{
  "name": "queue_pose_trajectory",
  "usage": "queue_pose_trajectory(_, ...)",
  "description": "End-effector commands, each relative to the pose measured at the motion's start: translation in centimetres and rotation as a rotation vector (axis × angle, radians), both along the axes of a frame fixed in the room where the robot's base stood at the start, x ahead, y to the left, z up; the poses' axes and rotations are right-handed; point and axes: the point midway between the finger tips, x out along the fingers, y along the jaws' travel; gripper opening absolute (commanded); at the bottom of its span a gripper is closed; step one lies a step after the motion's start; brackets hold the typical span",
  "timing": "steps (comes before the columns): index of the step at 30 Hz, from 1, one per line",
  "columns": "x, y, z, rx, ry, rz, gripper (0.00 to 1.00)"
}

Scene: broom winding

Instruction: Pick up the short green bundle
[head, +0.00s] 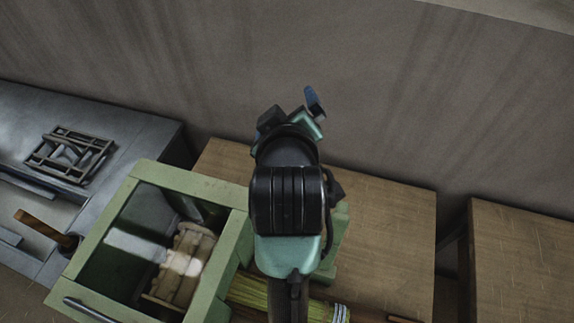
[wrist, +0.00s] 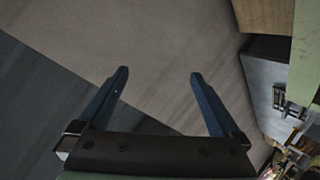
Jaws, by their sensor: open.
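A bundle of yellow-green stalks (head: 248,291) lies low in the middle of the head view, on the wooden bench. My arm crosses in front of it and hides its middle. Its right end shows pale bands beside my arm, and the bottom picture edge cuts part of it. I cannot tell its full length. My gripper (wrist: 158,75) is open and empty in the wrist view, its two blue fingers wide apart.
A green-framed box (head: 102,207) with wooden pieces inside stands left of the bundle. A grey bench (head: 135,133) with a dark slatted frame (head: 70,154) and a wooden-handled tool (head: 42,227) is further left. The wooden bench (head: 385,235) is mostly clear at right.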

Motion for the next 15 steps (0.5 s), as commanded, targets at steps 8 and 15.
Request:
queue_pose_trajectory(8,-15.9,-0.3,-19.7,-0.292,0.889,0.378,1.0)
queue_pose_trajectory(15,-22.0,-0.2,-23.7,-0.318,1.101,0.533,1.0)
